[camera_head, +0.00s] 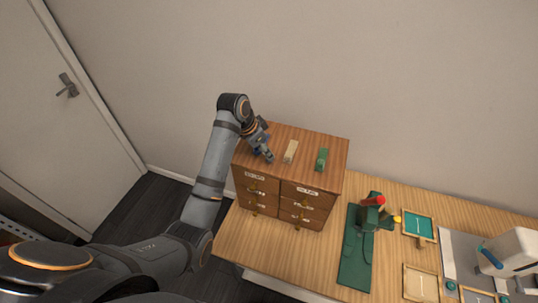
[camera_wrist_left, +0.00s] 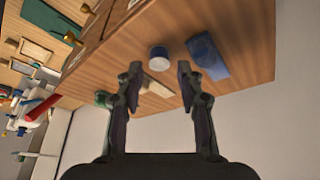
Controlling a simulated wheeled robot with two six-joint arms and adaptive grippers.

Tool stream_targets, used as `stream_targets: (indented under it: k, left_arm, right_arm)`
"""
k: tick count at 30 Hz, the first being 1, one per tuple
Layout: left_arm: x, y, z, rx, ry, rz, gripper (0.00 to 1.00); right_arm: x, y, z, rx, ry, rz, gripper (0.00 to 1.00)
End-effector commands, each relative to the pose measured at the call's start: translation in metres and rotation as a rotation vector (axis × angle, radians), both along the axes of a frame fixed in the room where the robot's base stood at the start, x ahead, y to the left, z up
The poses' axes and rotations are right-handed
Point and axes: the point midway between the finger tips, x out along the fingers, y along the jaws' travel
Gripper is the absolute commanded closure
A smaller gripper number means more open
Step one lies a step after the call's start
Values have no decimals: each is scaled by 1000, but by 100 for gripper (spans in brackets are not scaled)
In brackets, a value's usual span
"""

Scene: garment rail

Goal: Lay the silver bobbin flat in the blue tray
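My left gripper (camera_head: 266,153) is over the left part of the wooden cabinet's top. In the left wrist view its two fingers (camera_wrist_left: 159,74) are apart with nothing between their tips. Beyond them a short pale cylinder with a blue rim (camera_wrist_left: 158,58) stands on the cabinet top; I cannot tell if it is the silver bobbin. A blue block (camera_wrist_left: 208,56) lies beside it. A wood-rimmed tray with a teal-blue inside (camera_head: 418,226) lies on the table at the right; I cannot tell if it is the blue tray. My right gripper is not in view.
The cabinet (camera_head: 335,152) carries a beige block (camera_head: 290,151) and a green block (camera_head: 322,158). A green stand with red and yellow parts (camera_head: 368,215), a pale tray (camera_head: 420,284) and a white machine (camera_head: 512,252) occupy the table (camera_head: 308,261). A wall stands behind.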

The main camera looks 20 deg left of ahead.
Motion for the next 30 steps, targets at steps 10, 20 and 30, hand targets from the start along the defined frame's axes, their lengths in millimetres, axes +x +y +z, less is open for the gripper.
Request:
stream_targets:
  k: [10, 20, 30]
  left_arm:
    - [8, -8, -27, 0, -1, 0, 63]
    - [8, -8, -27, 0, -1, 0, 85]
    - [9, -7, -25, 0, -1, 0, 88]
  right_arm:
    - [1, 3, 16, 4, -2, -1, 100]
    - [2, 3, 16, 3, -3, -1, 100]
    - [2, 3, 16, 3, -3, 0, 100]
